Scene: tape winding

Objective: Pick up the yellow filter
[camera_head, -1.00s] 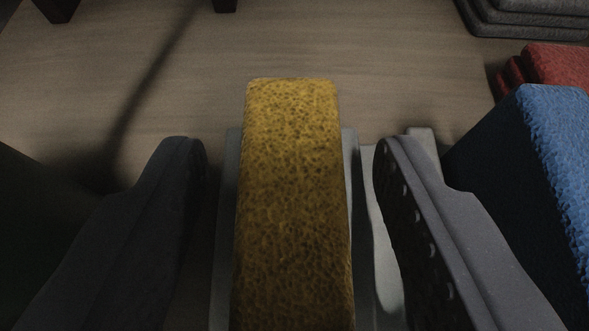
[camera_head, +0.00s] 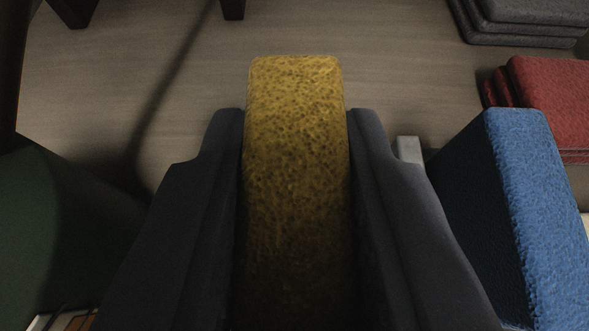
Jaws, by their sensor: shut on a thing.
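The yellow filter (camera_head: 294,150) is a porous, sponge-like block that stands upright in the middle of the view. My gripper (camera_head: 296,118) is shut on it, with one dark finger pressed against its left side and one against its right side. The filter's top end sticks out beyond the fingertips. Its lower end is in shadow toward the bottom of the picture. I cannot tell whether it is clear of the surface below.
A blue block (camera_head: 550,200) stands close to my right finger. A red stack (camera_head: 555,100) lies behind it, and dark grey slabs (camera_head: 520,18) lie at the far right. A dark green object (camera_head: 60,230) is at left. The wooden surface (camera_head: 300,30) ahead is mostly clear.

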